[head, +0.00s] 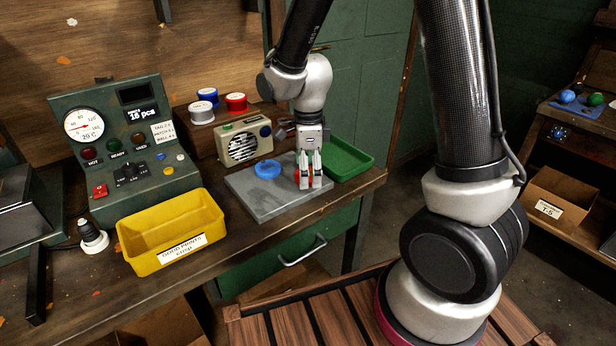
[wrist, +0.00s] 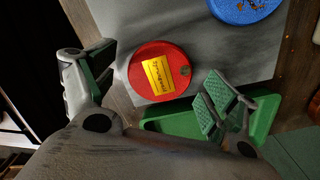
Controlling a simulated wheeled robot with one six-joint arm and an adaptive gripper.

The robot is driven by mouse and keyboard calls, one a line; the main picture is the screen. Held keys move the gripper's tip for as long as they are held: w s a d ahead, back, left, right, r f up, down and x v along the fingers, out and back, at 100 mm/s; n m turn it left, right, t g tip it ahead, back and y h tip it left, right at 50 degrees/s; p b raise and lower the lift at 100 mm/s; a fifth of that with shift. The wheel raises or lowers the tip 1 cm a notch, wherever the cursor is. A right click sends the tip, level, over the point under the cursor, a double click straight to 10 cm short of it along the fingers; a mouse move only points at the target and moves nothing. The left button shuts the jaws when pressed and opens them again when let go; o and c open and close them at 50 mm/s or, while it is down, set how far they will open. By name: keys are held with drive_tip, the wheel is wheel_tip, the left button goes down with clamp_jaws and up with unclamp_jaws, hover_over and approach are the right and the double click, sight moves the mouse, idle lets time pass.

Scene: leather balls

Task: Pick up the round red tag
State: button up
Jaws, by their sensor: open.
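The round red tag (wrist: 159,71) lies on the grey slab, with a yellow label on its face. In the head view only slivers of the red tag (head: 297,175) show behind my fingers. My gripper (head: 310,184) is open and empty above the slab, pointing down. In the wrist view the fingers of my gripper (wrist: 157,88) stand on either side of the red tag, with gaps to it. I cannot tell the exact height of the fingertips over it.
A round blue tag (head: 267,169) lies on the grey slab (head: 262,207), left of the red one. A green tray (head: 366,163) sits close behind on the right. A radio (head: 244,141) stands behind the slab. A yellow bin (head: 128,243) is at the front left.

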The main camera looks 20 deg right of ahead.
drive_tip(key=c, duration=1.1)
drive_tip(key=shift+r, duration=0.1)
